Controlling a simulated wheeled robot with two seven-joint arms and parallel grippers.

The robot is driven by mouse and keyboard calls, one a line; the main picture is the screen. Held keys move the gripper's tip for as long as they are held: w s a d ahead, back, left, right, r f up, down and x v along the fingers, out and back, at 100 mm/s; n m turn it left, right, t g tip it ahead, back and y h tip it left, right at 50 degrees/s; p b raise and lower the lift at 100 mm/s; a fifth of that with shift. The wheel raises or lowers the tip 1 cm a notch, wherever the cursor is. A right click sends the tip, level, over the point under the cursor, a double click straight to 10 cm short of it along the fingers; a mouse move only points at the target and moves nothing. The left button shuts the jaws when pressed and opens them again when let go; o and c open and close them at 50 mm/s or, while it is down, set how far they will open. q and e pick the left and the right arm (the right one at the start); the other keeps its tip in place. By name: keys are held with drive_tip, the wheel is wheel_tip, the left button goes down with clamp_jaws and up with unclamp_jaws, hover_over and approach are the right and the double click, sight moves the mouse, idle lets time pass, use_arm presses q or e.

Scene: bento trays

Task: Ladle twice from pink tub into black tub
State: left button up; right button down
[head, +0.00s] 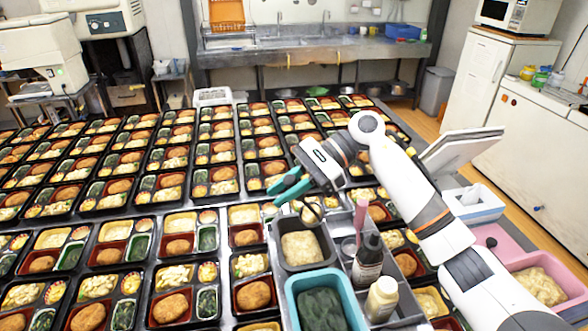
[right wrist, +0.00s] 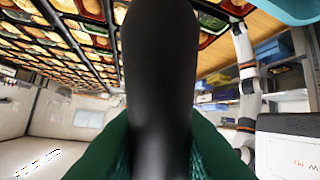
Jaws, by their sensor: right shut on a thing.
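My right gripper (head: 292,188), with teal fingers, reaches in from the right and is shut on a ladle. In the right wrist view the ladle's black handle (right wrist: 160,80) stands between the green fingers. In the head view the ladle's small round bowl (head: 311,213) hangs over the back part of the black tub (head: 285,262), which holds pale, lumpy food. Whether the bowl holds food I cannot tell. The pink tub (head: 515,262), at the right edge, holds similar pale food and is partly hidden by my right arm. My left gripper is out of view.
A teal tub (head: 291,290) of dark greens stands in front of the black tub. A dark bottle (head: 367,262) and a cream-capped bottle (head: 382,298) stand just right of the tubs. Rows of filled bento trays (head: 150,262) cover the table to the left.

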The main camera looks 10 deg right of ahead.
drive_tip(key=s+a+f+n+t+h+b, duration=0.1)
drive_tip(key=s+a+f+t+h+b, duration=0.2)
drive_tip(key=a+f+h, duration=0.3)
drive_tip(key=shift+s+f+t+h+b, duration=0.25)
drive_tip(key=shift+f+h+b, duration=0.55)
drive_tip(key=shift+f, duration=1.2)
drive_tip(key=shift+a, duration=0.1)
drive_tip(key=shift+r, duration=0.1)
wheel_tip(320, 180, up, 6)
drive_tip(key=shift+f+p, duration=0.1)
drive_tip(key=shift+p, duration=0.8)
